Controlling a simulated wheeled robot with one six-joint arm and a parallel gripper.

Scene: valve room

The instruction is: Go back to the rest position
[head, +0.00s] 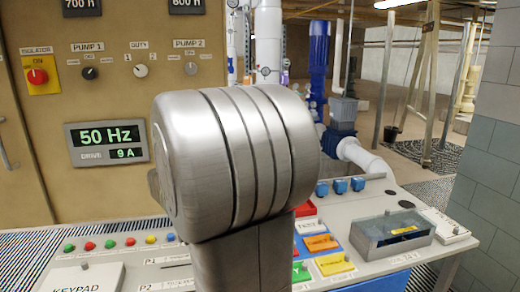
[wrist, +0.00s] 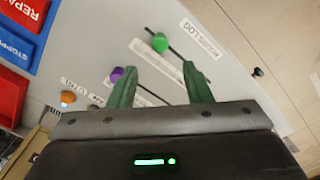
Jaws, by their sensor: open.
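My gripper (wrist: 160,72) shows in the wrist view with its two green fingers apart and nothing between them. It is over a light grey panel with slider slots. A green knob (wrist: 160,42) lies beyond the fingertips, and a purple knob (wrist: 117,73) is close beside the left finger. I cannot tell whether that finger touches it. An orange knob (wrist: 68,97) is further left. In the head view, a large grey link of my arm fills the middle, and my gripper is not seen there.
The control desk (head: 387,272) holds coloured buttons, a keypad plate (head: 88,280) and a grey open-topped box (head: 392,232). Behind stands a brown cabinet (head: 110,190) with a lit display (head: 106,143) and a red isolator knob (head: 37,76). A grey block wall (head: 490,150) is at right.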

